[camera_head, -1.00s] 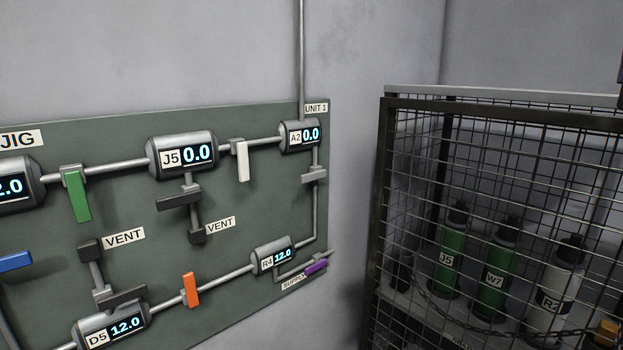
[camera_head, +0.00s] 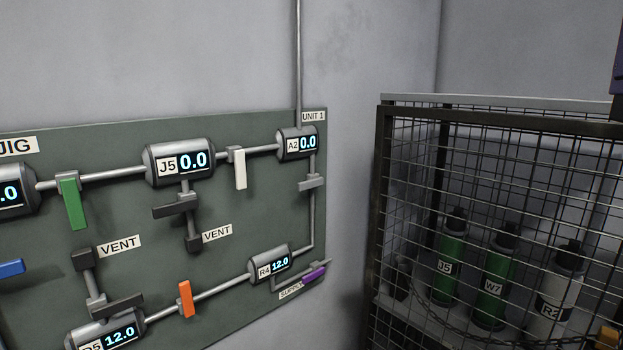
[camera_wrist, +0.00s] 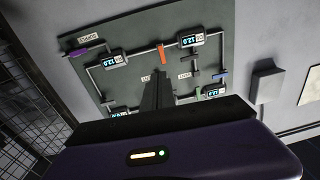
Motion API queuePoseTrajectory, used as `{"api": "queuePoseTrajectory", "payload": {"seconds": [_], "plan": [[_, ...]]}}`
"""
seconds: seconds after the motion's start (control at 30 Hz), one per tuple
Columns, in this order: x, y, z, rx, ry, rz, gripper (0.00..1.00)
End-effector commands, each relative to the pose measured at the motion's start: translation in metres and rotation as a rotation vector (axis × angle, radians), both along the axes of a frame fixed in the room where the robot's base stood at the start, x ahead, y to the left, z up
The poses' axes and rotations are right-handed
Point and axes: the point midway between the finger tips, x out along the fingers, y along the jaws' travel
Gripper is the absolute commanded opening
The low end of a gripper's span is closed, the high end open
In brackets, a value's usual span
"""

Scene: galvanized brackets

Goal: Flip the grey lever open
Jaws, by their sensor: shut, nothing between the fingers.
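The grey lever (camera_head: 312,182) is on the upright pipe at the right of the dark green panel, between gauge A2 (camera_head: 297,143) reading 0.0 and gauge R4 (camera_head: 269,263) reading 12.0. It lies across its pipe. My gripper (camera_wrist: 155,88) shows in the wrist view as dark fingers, shut and empty, pointing at the panel (camera_wrist: 222,60). The panel appears upside down there, and the fingers hide part of its middle. The gripper looks apart from the panel. The fingers are not visible in the head view.
Other levers are green (camera_head: 72,203), white (camera_head: 240,169), orange (camera_head: 185,299), purple (camera_head: 314,273) and blue (camera_head: 11,267). Dark levers sit on the VENT branches. A wire cage (camera_head: 385,185) with several bottles stands right of the panel. A grey box (camera_wrist: 267,86) is on the wall.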

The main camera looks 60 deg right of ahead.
Motion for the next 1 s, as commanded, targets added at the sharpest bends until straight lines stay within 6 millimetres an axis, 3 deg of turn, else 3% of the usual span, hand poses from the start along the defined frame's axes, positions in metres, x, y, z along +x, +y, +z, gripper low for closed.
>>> {"api": "queuePoseTrajectory", "payload": {"seconds": [0.1, 0.5, 1.0], "plan": [[0.027, -0.022, 0.014, -0.001, -0.078, -0.059, 0.0], [0.098, -0.107, 0.06, 0.016, -0.245, -0.213, 0.0], [0.159, -0.227, 0.141, 0.036, -0.366, -0.325, 0.0]]}}
